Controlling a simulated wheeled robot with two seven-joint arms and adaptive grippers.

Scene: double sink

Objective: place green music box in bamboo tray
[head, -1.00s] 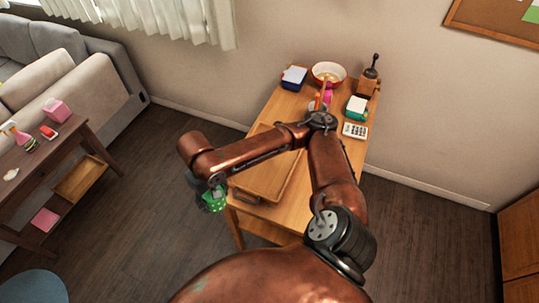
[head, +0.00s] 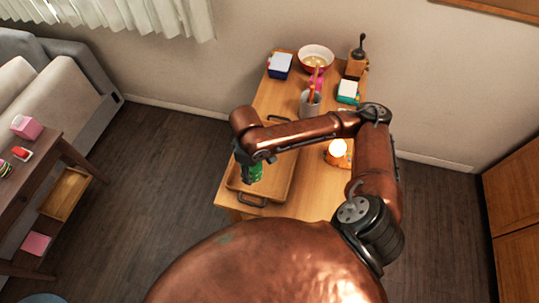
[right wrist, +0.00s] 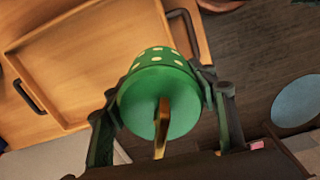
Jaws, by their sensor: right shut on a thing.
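The green music box (head: 256,173) is a small green cylinder with pale dots. The right wrist view shows its round green end (right wrist: 160,103) with a gold crank (right wrist: 162,128). My right gripper (head: 247,160) is shut on it, one finger on each side. The bamboo tray (head: 284,186) lies on the wooden table. In the head view the music box overlaps the tray's near left part, and the tray also shows at the left of the right wrist view (right wrist: 75,60). The height between them cannot be told. My left gripper is not in view.
On the table stand a blue-and-white box (head: 280,65), a red-rimmed bowl (head: 316,58), a grinder (head: 357,60), a cup with utensils (head: 310,104), a teal-and-white box (head: 348,92) and a glowing lamp (head: 338,149). A dark side table (head: 40,165) stands left, across open floor.

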